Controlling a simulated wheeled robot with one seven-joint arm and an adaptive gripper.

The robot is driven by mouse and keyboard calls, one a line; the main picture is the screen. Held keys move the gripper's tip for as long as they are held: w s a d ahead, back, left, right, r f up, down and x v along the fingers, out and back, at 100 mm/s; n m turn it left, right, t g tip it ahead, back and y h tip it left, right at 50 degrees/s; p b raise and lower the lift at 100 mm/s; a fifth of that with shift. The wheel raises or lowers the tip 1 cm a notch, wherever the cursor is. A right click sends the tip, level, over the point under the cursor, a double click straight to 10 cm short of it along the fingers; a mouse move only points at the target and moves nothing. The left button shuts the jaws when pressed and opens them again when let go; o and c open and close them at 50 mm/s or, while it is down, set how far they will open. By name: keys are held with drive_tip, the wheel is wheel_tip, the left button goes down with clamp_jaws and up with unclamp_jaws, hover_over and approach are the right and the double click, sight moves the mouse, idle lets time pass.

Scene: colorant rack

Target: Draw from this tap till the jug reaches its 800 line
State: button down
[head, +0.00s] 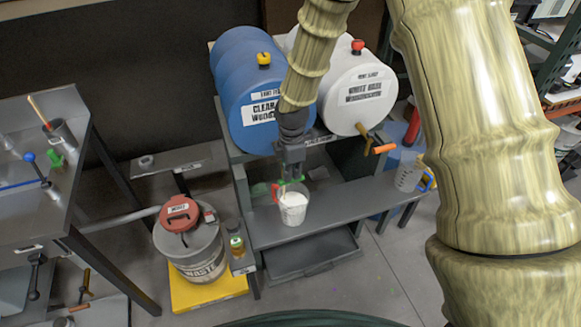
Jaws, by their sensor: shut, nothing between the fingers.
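A clear jug (293,210) with a red handle stands upright on the grey shelf (345,200) below the blue drum (240,92). It holds white contents; its marks are too small to read. My gripper (290,179) is shut and empty, pointing down just above the jug's back rim. Small green and red parts show around its tip. My arm and gripper hide the blue drum's tap. The white drum (350,88) has a brass tap (368,140) with an orange handle (385,148).
A waste drum (192,250) with a red lid stands on a yellow base at lower left, beside a small bottle (236,241). A grey bench (40,205) with tools is at left. A grey tray (310,262) sits below the shelf. Floor at lower centre right is clear.

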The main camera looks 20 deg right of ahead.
drive_tip(key=shift+r+p, duration=1.55)
drive_tip(key=shift+r, duration=0.2)
drive_tip(key=shift+r+p, duration=1.9)
drive_tip(key=shift+r, duration=0.6)
drive_tip(key=shift+r, duration=0.1)
drive_tip(key=shift+f+p, duration=0.4)
drive_tip(key=shift+f, duration=1.1)
